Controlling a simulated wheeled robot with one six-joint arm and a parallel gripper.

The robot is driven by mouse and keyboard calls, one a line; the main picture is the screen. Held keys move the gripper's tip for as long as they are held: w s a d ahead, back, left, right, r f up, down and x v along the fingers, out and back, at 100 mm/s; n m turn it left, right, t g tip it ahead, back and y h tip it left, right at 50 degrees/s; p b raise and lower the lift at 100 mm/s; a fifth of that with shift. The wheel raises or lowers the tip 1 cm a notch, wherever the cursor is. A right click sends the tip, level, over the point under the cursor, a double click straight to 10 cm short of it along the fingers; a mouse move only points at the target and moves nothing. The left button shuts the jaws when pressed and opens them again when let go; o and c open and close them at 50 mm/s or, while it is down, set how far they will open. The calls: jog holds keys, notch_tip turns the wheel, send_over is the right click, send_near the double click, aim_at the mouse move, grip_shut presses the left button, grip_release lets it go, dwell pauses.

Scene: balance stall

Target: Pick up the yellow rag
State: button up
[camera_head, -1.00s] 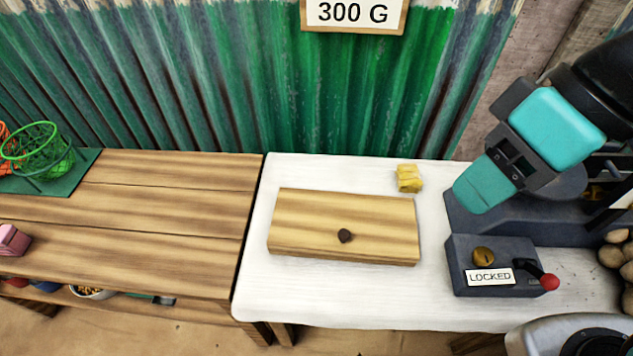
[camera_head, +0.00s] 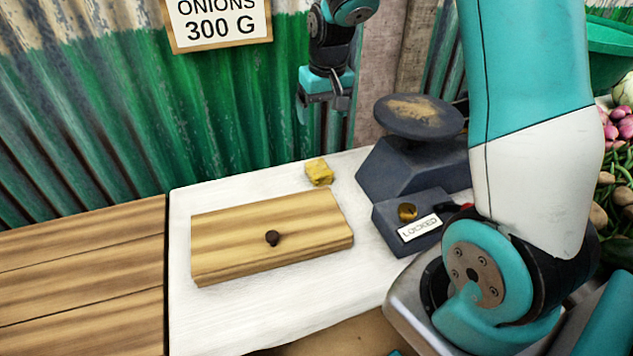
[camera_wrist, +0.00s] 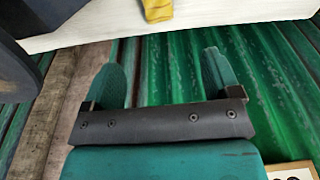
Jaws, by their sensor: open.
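The yellow rag (camera_head: 319,172) lies crumpled on the white table (camera_head: 300,270), behind the back right corner of a wooden board. My gripper (camera_head: 318,104) hangs in the air above the rag, close to the corrugated wall, and is empty. In the wrist view my gripper (camera_wrist: 160,75) shows its two teal fingers spread apart with nothing between them. Part of the yellow rag (camera_wrist: 157,9) shows there at the top edge, beyond the fingertips; the rest of it is cut off by the frame.
The green corrugated wall (camera_head: 230,110) rises close behind.

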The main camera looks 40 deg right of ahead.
send_over(319, 165)
jog(key=f, duration=1.1)
jog(key=shift+s+f, duration=0.3)
jog(key=shift+s, duration=0.1)
jog(key=shift+w+f, duration=0.2)
jog(key=shift+f, duration=1.35)
jog(key=shift+w+f, duration=0.2)
jog(key=shift+f, duration=1.35)
jog(key=shift+c, duration=0.2)
jog(key=c, duration=1)
